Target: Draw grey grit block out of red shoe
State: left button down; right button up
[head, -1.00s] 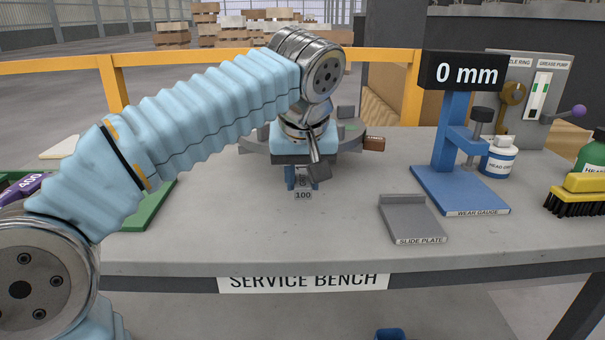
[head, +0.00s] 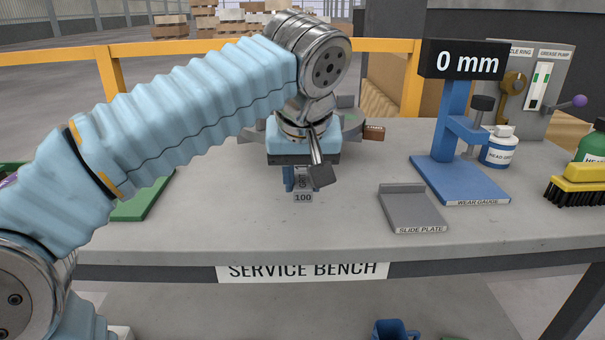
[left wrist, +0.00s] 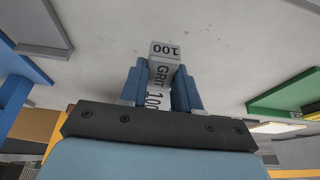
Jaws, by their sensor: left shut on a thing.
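The grey grit block (head: 303,197), marked 100, shows at the tips of my left gripper (head: 301,182) in the head view. In the left wrist view the block (left wrist: 161,62) stands between the two blue fingers of the left gripper (left wrist: 161,75), which are shut on it. Its lettering reads GRIT and 100. I see no red shoe around the block. A small reddish-brown piece (head: 374,133) sits at the right end of a grey rounded fixture (head: 352,127), partly hidden behind my gripper. I cannot tell whether it is the shoe. My right gripper is not in view.
A grey slide plate (head: 412,211) lies right of the block. Beyond it stand a blue wear gauge (head: 462,180) reading 0 mm, a white bottle (head: 498,150) and a yellow brush (head: 580,184). A green tray (head: 146,204) is at left. The front bench is clear.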

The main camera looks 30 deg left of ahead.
pick_arm(q)
jog(key=shift+s+d+r+p, duration=0.2)
jog(key=shift+s+r+p, duration=0.15)
jog(key=shift+r, duration=0.15)
jog(key=shift+s+d+r+p, duration=0.2)
jog(key=shift+s+r+p, duration=0.15)
jog(key=shift+r, duration=0.1)
jog(key=shift+s+d+r, duration=0.4)
jog(key=shift+s+r, duration=0.2)
